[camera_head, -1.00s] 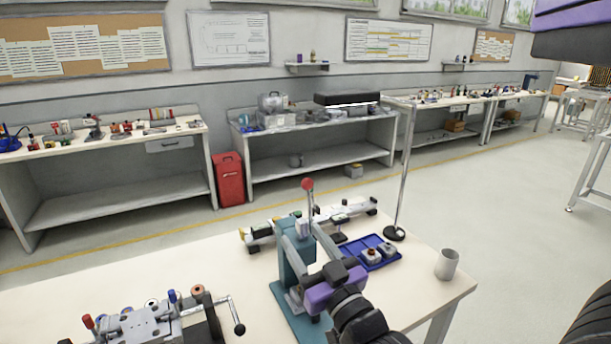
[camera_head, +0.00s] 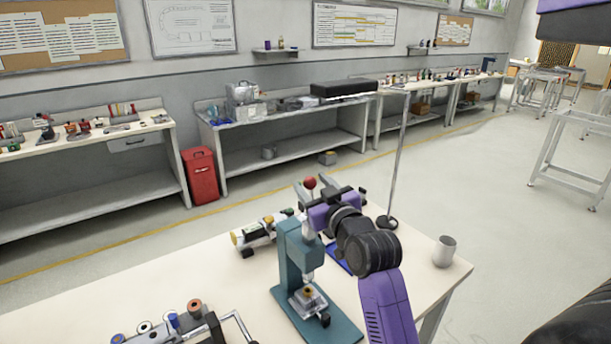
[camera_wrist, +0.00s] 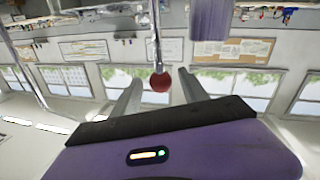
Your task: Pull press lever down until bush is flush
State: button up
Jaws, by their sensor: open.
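The teal arbor press (camera_head: 292,250) stands on the white bench, its base toward the front. Its lever ends in a red ball knob (camera_head: 310,183). My gripper (camera_head: 314,190) is open beside the knob at the top of the press. In the wrist view the red knob (camera_wrist: 160,83) shows between the two spread fingers, with gaps on both sides; the lever rod runs upward in that picture. A small brass-coloured bush (camera_head: 308,291) shows in the fixture (camera_head: 306,301) under the ram. Whether it is flush cannot be told.
A blue tray (camera_head: 339,256) lies behind the press, mostly hidden by my arm. A thin pole (camera_head: 398,160) on a black foot and a grey cup (camera_head: 444,251) stand to the right.

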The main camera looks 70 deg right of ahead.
jog(key=x, duration=0.4)
jog(key=shift+w+p, duration=0.2)
jog(key=shift+p, duration=0.15)
jog(key=shift+c, duration=0.2)
grip_shut()
dwell(1.0)
